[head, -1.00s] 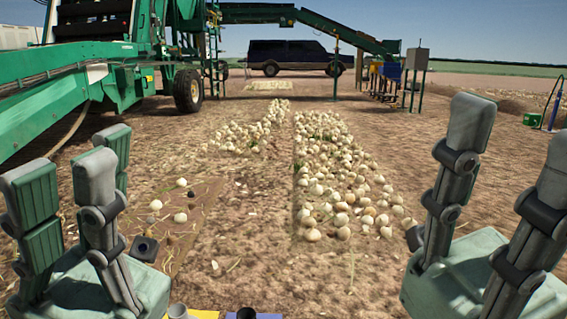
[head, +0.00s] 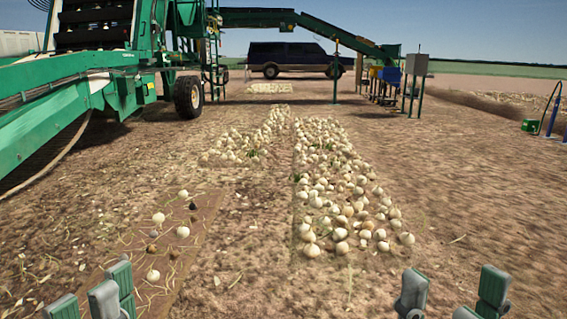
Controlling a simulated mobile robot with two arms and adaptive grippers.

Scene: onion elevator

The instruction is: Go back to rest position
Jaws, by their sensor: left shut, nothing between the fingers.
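My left gripper (head: 97,297) is at the bottom left edge of the head view, with only the upper ends of its grey and green fingers showing. It is shut and holds nothing. It shows in front of the near end of a brown strip on the ground. My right gripper (head: 450,297) is at the bottom right edge, largely cut off by the frame. No onion is seen in either gripper.
White onions (head: 340,190) lie in a long heap at the centre. A few more lie on the brown strip (head: 190,250) at left. A green harvester (head: 70,95) stands at left, a dark van (head: 295,57) behind. Soil at right (head: 480,190) is clear.

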